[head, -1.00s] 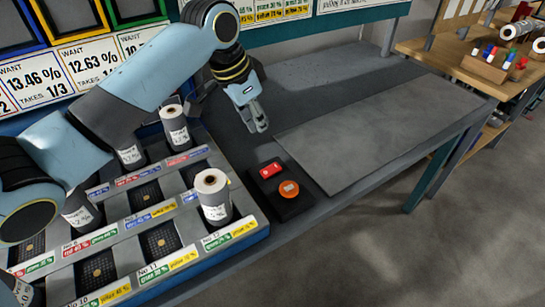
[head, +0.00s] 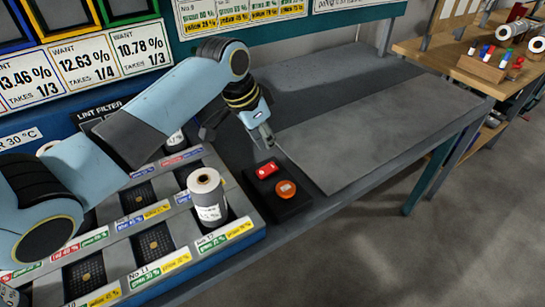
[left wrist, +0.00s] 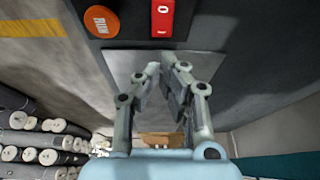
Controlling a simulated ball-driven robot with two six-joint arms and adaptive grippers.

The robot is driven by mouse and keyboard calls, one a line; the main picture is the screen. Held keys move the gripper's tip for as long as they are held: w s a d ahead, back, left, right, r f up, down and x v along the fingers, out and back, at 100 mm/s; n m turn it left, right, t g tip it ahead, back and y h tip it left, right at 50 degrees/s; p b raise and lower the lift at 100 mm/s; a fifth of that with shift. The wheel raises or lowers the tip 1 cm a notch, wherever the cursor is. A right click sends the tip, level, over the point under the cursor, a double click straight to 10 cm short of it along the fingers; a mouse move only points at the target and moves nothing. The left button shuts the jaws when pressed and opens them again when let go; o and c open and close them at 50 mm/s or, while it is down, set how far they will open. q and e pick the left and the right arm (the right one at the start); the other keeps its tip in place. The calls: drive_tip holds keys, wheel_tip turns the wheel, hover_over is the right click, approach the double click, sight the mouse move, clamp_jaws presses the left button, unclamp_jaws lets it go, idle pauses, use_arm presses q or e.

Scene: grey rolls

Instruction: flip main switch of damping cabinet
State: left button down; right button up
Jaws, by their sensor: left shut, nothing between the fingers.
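A red switch (head: 267,170) sits on a black control box (head: 290,208) at the front of the bench, with an orange round button (head: 286,188) beside it. My left gripper (head: 268,144) is shut and empty, just behind the switch and a little apart from it. In the left wrist view the red switch (left wrist: 163,18) shows a white "0" and a line, and the orange button (left wrist: 102,21) reads "RUN". The shut fingers (left wrist: 165,68) point toward the switch there. My right gripper is not in view.
A tray (head: 250,238) with labelled compartments and several grey rolls, one a standing roll (head: 206,192), is left of the box. A bare grey plate (head: 380,130) covers the bench to the right. A wooden table (head: 470,62) stands at the back right.

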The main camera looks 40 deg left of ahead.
sight(270, 167)
use_arm(q)
drive_tip(key=x, duration=0.6)
drive_tip(key=shift+s+a+f, duration=0.1)
drive_tip(key=shift+s+f, duration=0.1)
drive_tip(key=shift+f, duration=0.3)
drive_tip(key=shift+w, duration=0.1)
drive_tip(key=shift+w+f+g, duration=0.15)
drive_tip(key=shift+g, duration=0.25)
drive_tip(key=shift+f, duration=0.3)
drive_tip(key=shift+s+a+r+p, duration=0.15)
drive_tip(key=shift+s+p, duration=0.3)
drive_tip(key=shift+p, duration=0.15)
drive_tip(key=shift+s+a+r+p, duration=0.15)
drive_tip(key=shift+s+p, duration=0.25)
drive_tip(key=shift+p, duration=0.2)
